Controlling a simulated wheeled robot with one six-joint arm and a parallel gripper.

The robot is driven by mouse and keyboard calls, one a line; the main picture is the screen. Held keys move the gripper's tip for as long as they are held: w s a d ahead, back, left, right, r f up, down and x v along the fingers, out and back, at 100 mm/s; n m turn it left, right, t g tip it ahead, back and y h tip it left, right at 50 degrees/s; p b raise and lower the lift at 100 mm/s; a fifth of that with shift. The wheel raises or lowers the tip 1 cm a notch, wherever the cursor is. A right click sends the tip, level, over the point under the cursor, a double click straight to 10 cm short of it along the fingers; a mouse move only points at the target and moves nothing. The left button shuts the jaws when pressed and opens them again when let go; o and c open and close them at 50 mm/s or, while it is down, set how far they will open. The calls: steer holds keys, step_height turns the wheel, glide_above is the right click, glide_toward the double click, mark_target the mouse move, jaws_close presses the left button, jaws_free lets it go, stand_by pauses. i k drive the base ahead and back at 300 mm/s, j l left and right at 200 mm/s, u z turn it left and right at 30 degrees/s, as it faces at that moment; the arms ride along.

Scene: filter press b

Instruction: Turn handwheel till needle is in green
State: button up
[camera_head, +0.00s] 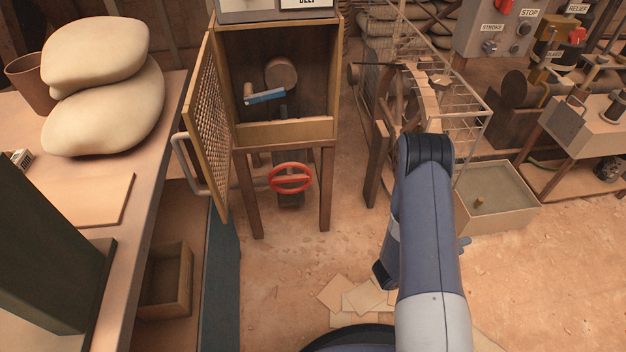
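A red handwheel (289,178) with spokes sits low under the wooden cabinet (287,131), between its front legs. No part of my arm touches it. I cannot make out a gauge face, a needle or a green zone. My arm (432,230) rises from the bottom edge to an elbow right of the handwheel, then folds back down behind itself. A dark wrist part (384,274) shows at its left side.
The cabinet's mesh door (203,125) stands open to the left; inside are a drum and a blue-handled crank (266,96). A bench (143,190) with sacks (105,110) fills the left. A wire cage (465,105) and a tub (497,212) stand right.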

mark_target(272, 180)
steer(key=i+l+u, duration=0.15)
steer(key=u, duration=0.3)
steer(key=i+l+u, duration=0.15)
steer(key=u, duration=0.3)
steer(key=l+u, duration=0.2)
steer(key=u, duration=0.25)
steer(key=i+l+u, duration=0.1)
steer(key=l+u, duration=0.45)
steer(key=u, duration=0.3)
steer(key=l+u, duration=0.25)
steer(key=u, duration=0.2)
